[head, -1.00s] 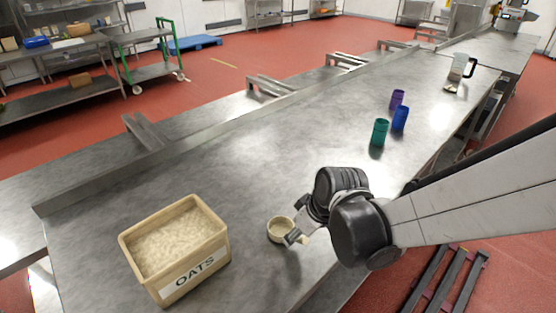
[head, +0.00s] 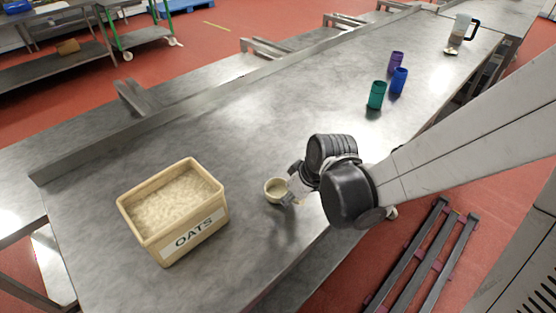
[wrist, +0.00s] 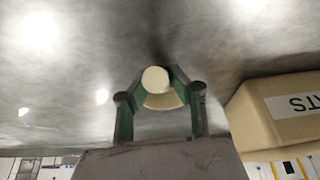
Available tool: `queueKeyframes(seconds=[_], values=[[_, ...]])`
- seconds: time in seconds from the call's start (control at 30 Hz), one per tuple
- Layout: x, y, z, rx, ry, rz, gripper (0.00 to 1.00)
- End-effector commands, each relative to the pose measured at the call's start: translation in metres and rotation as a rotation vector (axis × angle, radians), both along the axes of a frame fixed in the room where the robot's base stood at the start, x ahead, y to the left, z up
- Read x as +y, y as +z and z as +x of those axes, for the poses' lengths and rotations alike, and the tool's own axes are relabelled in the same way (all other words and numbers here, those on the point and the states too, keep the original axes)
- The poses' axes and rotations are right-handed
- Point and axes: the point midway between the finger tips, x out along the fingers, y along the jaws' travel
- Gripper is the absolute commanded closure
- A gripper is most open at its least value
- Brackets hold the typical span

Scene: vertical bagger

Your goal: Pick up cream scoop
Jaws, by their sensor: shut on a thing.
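The cream scoop (head: 276,190) is a small round cup with a short handle, on or just above the steel table. In the head view it is right of the oats tub, and my gripper (head: 291,197) meets it from the right. In the wrist view my gripper's green-padded fingers (wrist: 160,105) are closed around the scoop (wrist: 156,80), whose pale round end faces the camera. The fingers hide part of it. I cannot tell for sure whether the scoop touches the table.
A cream tub labelled OATS (head: 205,235) stands left of the scoop, and its side shows in the wrist view (wrist: 262,125). Green (head: 376,95), blue (head: 399,80) and purple (head: 396,62) cups and a clear jug (head: 459,32) stand farther back. The middle of the steel table (head: 230,135) is clear.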

Motion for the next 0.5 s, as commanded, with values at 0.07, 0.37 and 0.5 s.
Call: queueKeyframes(seconds=[0.07,0.37,0.5], values=[[0.0,0.0,0.0,0.0,0.0,0.0,1.0],[0.0,0.005,0.0,0.0,0.0,0.0,1.0],[0.0,0.016,0.0,0.0,0.0,0.0,1.0]])
